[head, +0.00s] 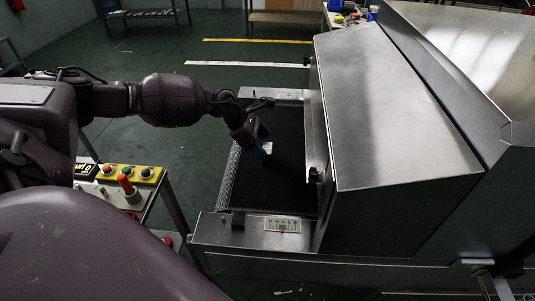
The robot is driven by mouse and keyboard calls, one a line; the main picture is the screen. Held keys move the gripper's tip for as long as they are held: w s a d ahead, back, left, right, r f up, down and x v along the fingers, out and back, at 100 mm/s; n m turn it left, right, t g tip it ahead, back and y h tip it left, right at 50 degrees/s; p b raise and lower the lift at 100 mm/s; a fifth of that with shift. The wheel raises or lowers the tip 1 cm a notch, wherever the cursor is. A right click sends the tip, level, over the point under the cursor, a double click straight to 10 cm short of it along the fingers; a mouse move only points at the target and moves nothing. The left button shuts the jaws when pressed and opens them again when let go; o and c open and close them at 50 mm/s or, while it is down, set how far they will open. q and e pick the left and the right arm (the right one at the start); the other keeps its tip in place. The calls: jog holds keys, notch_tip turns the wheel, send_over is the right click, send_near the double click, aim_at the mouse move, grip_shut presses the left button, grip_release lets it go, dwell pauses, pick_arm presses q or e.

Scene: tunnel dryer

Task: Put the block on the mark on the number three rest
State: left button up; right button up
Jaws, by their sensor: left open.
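My left gripper (262,151) is open and points down over the dark conveyor belt (275,190), in front of the dryer opening. Its fingers are dark and small here, with a bluish patch near the tips; I see nothing clearly held. A small dark block (238,220) sits on the near metal rail of the belt frame, left of a pale scale plate (283,226) with small red and green marks. The gripper is apart from this block, farther back. I cannot read any numbers, so I cannot tell which rest is number three. My right gripper is not in view.
The metal dryer housing (395,110) rises right of the belt. A control stand with a yellow button panel (133,173) and a red-topped lever (127,186) stands at left, under my arm. Open green floor (215,80) lies behind; a bench (287,18) is at the back.

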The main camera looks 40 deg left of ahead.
aim_at(270, 147)
pick_arm(q)
jog(key=x, duration=0.5)
jog(key=shift+r, duration=0.1)
jog(key=shift+c, duration=0.7)
jog(key=shift+r, duration=0.1)
jog(key=c, duration=1.4)
jog(key=shift+r, duration=0.15)
jog(key=shift+r, duration=0.35)
notch_tip(270, 147, up, 19)
jog(key=shift+r+p, duration=0.1)
jog(key=shift+p, duration=0.95)
